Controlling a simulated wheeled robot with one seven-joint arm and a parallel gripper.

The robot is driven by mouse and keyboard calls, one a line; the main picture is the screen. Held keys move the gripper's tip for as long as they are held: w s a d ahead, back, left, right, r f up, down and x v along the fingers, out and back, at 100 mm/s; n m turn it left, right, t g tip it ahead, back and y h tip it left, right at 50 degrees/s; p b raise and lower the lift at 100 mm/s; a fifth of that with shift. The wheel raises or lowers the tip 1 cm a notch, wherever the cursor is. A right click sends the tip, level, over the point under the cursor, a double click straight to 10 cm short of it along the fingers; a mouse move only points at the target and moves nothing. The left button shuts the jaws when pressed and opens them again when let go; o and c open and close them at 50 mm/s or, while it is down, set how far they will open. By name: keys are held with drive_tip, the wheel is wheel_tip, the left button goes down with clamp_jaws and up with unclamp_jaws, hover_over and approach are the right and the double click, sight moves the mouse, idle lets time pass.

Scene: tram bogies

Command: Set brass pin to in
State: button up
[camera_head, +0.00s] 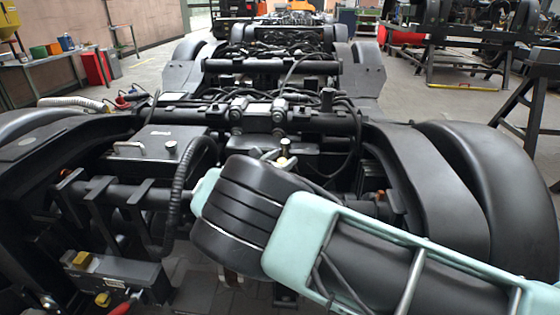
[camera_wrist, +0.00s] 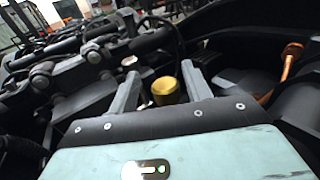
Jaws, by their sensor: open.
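The brass pin (camera_wrist: 166,91) shows in the wrist view as a short gold cylinder with a round flat top. It stands between the two grey fingers of my gripper (camera_wrist: 160,82), nearer the right finger. The fingers are open, with a gap visible between the left finger and the pin; contact on the right side is unclear. In the head view the pin's pale top (camera_head: 284,146) shows just beyond my wrist, beside my gripper's fingertips (camera_head: 271,155). The pin's lower part and its seat are hidden, so I cannot tell how deep it sits.
A black box with a metal handle (camera_head: 130,150) and a silver knob (camera_head: 171,148) lies left of my gripper. A ribbed hose (camera_head: 182,180) curves beside it. Black frame beams and a wheel (camera_head: 500,190) stand at the right. Cables (camera_head: 345,120) run behind the pin.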

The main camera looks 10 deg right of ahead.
wheel_tip(320, 180, up, 10)
drive_tip(key=shift+f+p, duration=0.15)
drive_tip(key=shift+p, duration=0.95)
drive_tip(key=shift+a, duration=0.1)
